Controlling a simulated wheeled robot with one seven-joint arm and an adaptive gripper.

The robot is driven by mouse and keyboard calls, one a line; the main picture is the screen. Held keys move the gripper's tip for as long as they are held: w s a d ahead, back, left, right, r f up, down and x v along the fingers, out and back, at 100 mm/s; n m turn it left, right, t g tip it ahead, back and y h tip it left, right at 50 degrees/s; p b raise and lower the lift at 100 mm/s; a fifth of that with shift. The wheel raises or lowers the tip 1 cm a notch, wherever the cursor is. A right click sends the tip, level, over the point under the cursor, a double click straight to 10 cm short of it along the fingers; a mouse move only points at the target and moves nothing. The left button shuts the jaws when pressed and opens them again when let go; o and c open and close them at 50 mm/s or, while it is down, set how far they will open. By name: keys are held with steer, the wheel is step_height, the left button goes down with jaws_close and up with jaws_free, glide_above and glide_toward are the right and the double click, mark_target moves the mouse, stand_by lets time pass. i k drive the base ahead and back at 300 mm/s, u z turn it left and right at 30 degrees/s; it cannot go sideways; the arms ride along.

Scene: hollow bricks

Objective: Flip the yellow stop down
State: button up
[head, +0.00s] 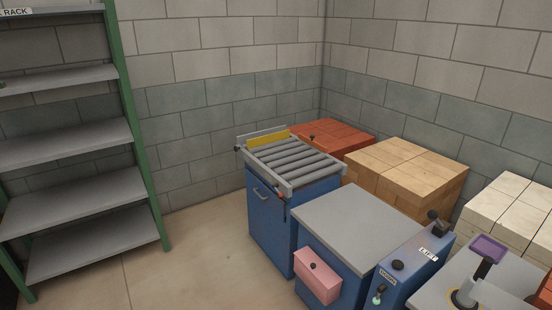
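The yellow stop (268,140) is a flat yellow bar at the far end of a short roller conveyor (297,160). It appears to stand up on edge above the rollers, near the back wall. The conveyor has grey rollers between metal side rails and sits on a blue cabinet (270,215). A small red-tipped lever (281,194) shows at the conveyor's near side. No gripper of mine can be made out in the head view, so its distance from the stop is not shown.
A grey-topped blue bench (345,220) with a pink box (318,277) stands in front of the conveyor. A console (412,265) labelled LIFT is at right. Red bricks (345,133) and tan bricks (400,165) are stacked behind. A green-posted rack (75,150) stands left; floor between is clear.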

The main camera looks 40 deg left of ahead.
mark_target(255, 143)
steer(key=i, duration=0.4)
steer(key=u, duration=1.7)
